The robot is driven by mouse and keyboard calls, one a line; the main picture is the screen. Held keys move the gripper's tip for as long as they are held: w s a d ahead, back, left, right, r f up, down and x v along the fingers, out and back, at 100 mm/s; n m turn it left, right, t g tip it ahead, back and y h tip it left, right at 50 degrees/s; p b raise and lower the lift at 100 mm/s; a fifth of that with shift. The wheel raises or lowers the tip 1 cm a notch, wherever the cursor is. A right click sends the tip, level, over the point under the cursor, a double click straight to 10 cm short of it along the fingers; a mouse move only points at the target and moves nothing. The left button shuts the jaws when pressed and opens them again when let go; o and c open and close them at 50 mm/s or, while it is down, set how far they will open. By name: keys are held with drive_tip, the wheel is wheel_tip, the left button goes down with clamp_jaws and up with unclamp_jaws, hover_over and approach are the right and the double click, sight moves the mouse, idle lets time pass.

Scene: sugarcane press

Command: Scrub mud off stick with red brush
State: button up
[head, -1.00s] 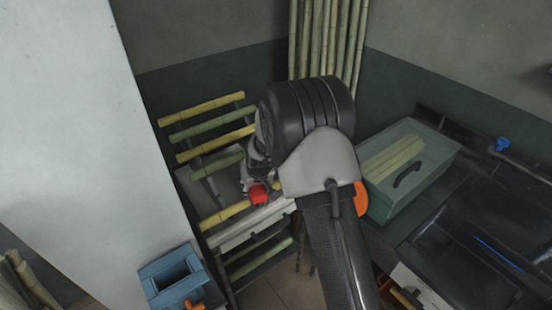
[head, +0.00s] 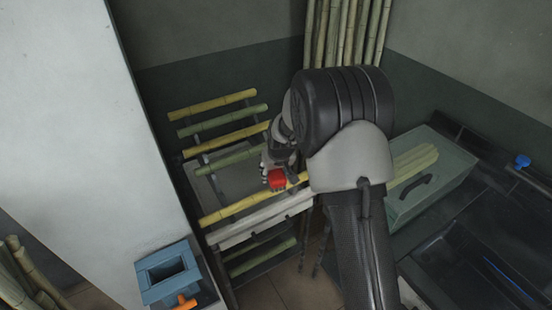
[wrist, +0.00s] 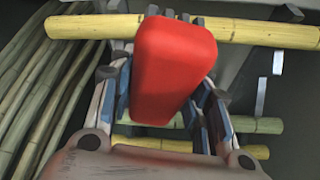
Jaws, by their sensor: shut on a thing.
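My gripper (head: 274,166) is shut on the red brush (head: 276,180), a rounded red block. In the wrist view the brush (wrist: 172,68) sits between both fingers and crosses in front of a yellow cane stick (wrist: 95,27). In the head view this yellow stick (head: 236,207) lies along the near upper edge of the rack, and the brush is at its right half. I cannot tell whether the brush touches the stick. No clear mud shows on the visible parts of the stick; the part behind the brush is hidden.
More yellow and green sticks (head: 212,103) lie across the rack behind. A pale green bin (head: 447,180) with cane pieces stands right. A blue box (head: 168,270) is at lower left. Upright canes (head: 345,35) lean in the corner; my arm hides the middle.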

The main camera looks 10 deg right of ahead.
drive_tip(key=shift+d+r+p, duration=0.1)
drive_tip(key=shift+r+p, duration=1.35)
drive_tip(key=shift+r, duration=0.9)
